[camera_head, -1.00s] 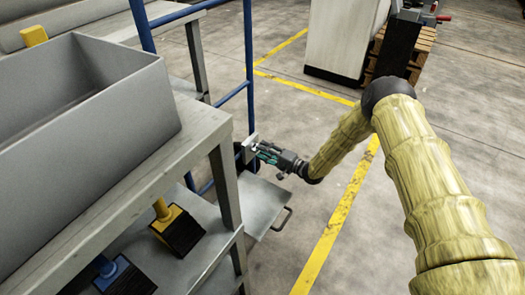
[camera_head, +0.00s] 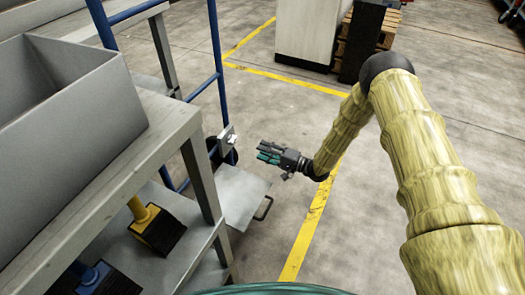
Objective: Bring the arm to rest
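My arm reaches in from the right side of the head view and bends at a dark elbow joint. My gripper (camera_head: 268,153) is at its end, over the grey floor, pointing left toward the blue rail frame. It is apart from the rail, with a gap of floor between them. No object shows in it. The fingers are small and seen from the side, so their opening cannot be told.
A grey shelf (camera_head: 172,135) carrying a large grey bin (camera_head: 125,90) stands at left, with yellow-handled (camera_head: 155,228) and blue-handled (camera_head: 105,280) tools below. A blue rail (camera_head: 219,60) and metal platform (camera_head: 235,190) stand near my gripper. A white cabinet (camera_head: 312,30) is behind.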

